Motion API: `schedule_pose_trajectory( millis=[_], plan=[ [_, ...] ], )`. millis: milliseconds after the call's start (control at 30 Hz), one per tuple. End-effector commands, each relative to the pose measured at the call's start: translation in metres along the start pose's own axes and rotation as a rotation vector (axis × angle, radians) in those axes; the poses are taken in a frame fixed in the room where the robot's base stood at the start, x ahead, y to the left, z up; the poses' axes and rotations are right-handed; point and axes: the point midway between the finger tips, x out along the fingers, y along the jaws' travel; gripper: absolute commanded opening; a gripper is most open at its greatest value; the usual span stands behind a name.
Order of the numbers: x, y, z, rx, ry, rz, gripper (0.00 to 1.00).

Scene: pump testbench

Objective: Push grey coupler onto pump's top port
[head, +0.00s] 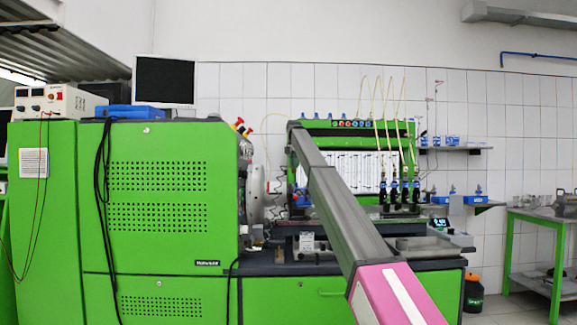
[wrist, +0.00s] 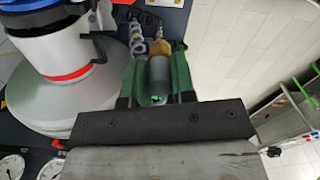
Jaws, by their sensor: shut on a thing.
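In the wrist view, my gripper (wrist: 159,66) is shut on a grey cylinder, the grey coupler (wrist: 160,73), held between two green fingers. A brass-coloured fitting (wrist: 161,48) shows just beyond the coupler's far end. I cannot tell whether it is part of the coupler or a separate piece. A small bright green spot shows at the coupler's near end. I cannot make out the pump or its top port for certain in either view. In the head view, my arm crosses in front of the bench, and the gripper and coupler cannot be made out.
In the wrist view, a white cylinder with a red ring (wrist: 68,76) and a pale disc (wrist: 55,103) stand close left of my gripper. Metal fittings (wrist: 138,38) lie just beyond. In the head view, the green test bench (head: 170,185) fills the left.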

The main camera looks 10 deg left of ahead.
Motion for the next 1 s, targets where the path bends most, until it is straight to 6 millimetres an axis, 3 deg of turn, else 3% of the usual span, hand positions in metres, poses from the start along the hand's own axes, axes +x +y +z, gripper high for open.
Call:
schedule_pose_trajectory(
  millis=[700, 1000],
  plan=[
    [0.000, -0.003, 0.074, 0.001, 0.000, 0.000, 0.00],
    [0.000, -0.004, 0.087, -0.001, 0.000, 0.000, 0.00]
  ],
)
